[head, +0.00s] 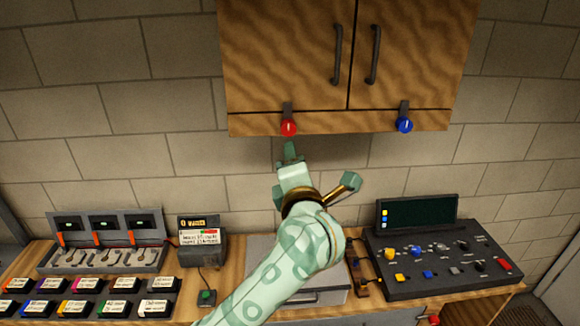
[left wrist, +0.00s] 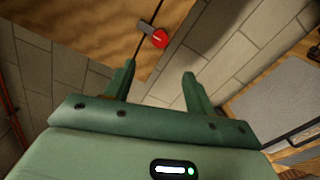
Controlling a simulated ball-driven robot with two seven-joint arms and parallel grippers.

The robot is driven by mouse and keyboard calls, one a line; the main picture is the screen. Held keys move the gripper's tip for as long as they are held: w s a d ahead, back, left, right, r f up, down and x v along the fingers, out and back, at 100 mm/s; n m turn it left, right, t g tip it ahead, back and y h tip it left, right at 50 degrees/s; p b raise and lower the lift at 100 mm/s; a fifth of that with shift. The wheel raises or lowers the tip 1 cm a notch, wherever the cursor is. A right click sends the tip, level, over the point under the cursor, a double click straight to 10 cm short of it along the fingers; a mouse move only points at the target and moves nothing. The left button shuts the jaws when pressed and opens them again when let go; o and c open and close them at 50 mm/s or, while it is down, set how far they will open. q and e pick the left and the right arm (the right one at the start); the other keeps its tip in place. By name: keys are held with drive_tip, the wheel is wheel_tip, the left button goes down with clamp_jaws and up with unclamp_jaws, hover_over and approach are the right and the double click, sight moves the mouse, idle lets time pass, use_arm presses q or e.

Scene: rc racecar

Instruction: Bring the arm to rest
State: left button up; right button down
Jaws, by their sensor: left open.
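My left arm comes up from the bottom of the head view, with its green gripper (head: 321,166) in front of the wall below the wooden cabinet (head: 285,55). The gripper is open and empty, its two fingers spread wide. One fingertip appears just below the red knob (head: 289,127) under the cabinet's left door. In the left wrist view, the open fingers (left wrist: 156,80) frame bare wall, and the red knob (left wrist: 160,38) lies beyond them, apart from both. My right gripper is not in view.
A blue knob (head: 405,125) hangs at the cabinet's lower right. Below, the counter holds a charger rack (head: 105,258), a small display box (head: 202,240), a grey lidded case (head: 325,290) partly behind my arm, and a control console (head: 440,262). The wall between cabinet and counter is clear.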

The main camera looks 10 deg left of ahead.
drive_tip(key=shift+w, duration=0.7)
